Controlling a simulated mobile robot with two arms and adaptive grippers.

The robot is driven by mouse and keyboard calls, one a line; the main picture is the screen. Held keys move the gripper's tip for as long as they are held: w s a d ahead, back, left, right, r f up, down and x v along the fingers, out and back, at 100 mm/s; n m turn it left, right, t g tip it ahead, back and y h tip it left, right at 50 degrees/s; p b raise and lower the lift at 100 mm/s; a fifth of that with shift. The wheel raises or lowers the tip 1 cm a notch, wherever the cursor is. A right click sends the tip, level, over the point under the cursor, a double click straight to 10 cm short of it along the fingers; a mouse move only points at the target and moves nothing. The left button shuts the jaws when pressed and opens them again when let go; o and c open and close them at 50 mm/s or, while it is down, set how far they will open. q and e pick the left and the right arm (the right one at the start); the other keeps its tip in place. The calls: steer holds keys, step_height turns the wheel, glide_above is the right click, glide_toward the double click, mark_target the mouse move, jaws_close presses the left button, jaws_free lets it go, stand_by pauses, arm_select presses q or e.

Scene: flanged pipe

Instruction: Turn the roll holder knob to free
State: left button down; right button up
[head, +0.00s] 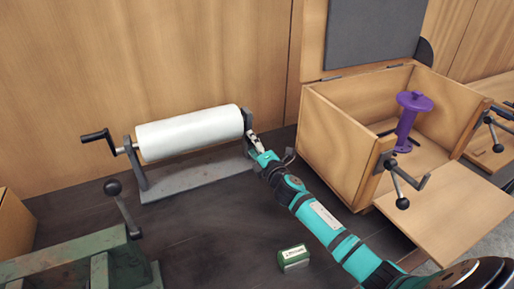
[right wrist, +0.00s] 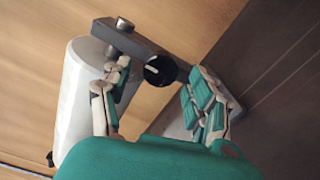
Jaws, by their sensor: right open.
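The roll holder (head: 185,181) stands against the wooden wall with a white roll (head: 190,133) on it and a crank (head: 97,136) at its left end. In the right wrist view, a round black knob (right wrist: 159,70) with a white pointer line sits on the grey end bracket (right wrist: 138,43), beside the roll (right wrist: 76,100). My right gripper (head: 271,150) is at the holder's right end. Its fingers are open, one on each side of the knob in the wrist picture (right wrist: 156,79); I cannot tell whether they touch it. The knob is not discernible in the head view. My left gripper is out of view.
An open wooden box (head: 340,132) with a purple spool (head: 407,122) and a lever handle (head: 402,185) stands at the right. A small green box (head: 293,258) lies near my right arm. A green machine (head: 75,255) with a ball-ended lever is front left. Dark table is free between.

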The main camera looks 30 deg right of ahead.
steer(key=s, duration=1.2)
steer(key=shift+a, duration=0.3)
